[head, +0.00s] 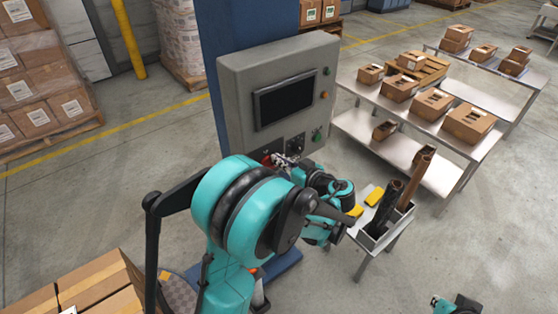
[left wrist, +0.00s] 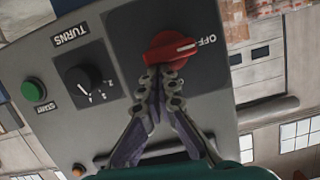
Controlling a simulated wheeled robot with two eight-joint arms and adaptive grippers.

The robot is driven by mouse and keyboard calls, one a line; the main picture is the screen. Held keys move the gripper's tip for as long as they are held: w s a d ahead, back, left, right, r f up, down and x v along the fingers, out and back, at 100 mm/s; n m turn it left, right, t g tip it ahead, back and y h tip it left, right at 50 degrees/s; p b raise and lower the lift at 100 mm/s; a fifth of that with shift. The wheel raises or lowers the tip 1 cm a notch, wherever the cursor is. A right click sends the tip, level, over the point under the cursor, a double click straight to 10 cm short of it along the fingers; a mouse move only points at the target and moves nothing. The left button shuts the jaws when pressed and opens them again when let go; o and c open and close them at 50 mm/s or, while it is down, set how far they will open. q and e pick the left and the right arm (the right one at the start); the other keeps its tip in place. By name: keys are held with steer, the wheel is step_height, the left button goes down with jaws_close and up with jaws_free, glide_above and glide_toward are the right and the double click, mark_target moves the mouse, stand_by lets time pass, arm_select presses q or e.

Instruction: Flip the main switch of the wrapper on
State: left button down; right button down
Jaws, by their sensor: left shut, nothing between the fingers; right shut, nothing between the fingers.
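The wrapper's main switch is a red rotary knob (left wrist: 170,50) on a dark plate. Its white mark points to the word OFF, which shows upside down in the left wrist view. In the head view the red knob (head: 267,160) is low on the grey control box (head: 236,95), partly hidden by my left arm. My left gripper (left wrist: 160,76) is shut and empty, its tips at the knob's edge; I cannot tell whether they touch. It also shows in the head view (head: 280,160). The end of my right arm (head: 455,304) shows small at the bottom edge, its fingers unclear.
Beside the switch are a black TURNS dial (left wrist: 83,82) and a green START button (left wrist: 33,91). A screen (head: 285,101) sits above. To the right stand a stand with dark tubes (head: 388,205) and a metal table (head: 345,85) with boxes.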

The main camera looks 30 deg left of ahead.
arm_select(q)
steer(key=shift+w+f+m+b, duration=0.15)
steer(key=shift+m+b, duration=0.15)
steer(key=shift+m, duration=0.2)
steer(key=f+m+g+b, duration=0.1)
steer(key=m+b, duration=0.1)
steer(key=f+m+y+b, duration=0.1)
steer(key=m+b, duration=0.1)
steer(key=m, duration=0.1)
steer(key=w+f+m+g+y+b, duration=0.1)
steer(key=m+b, duration=0.1)
steer(key=m, duration=0.1)
steer(key=shift+d+f+g, duration=0.25)
steer(key=shift+f+g, duration=0.05)
steer(key=shift+f, duration=0.1)
stand_by(0.4)
steer(key=shift+s+f+b, duration=0.15)
steer(key=shift+f+b, duration=0.1)
steer(key=shift+b, duration=0.3)
stand_by(0.5)
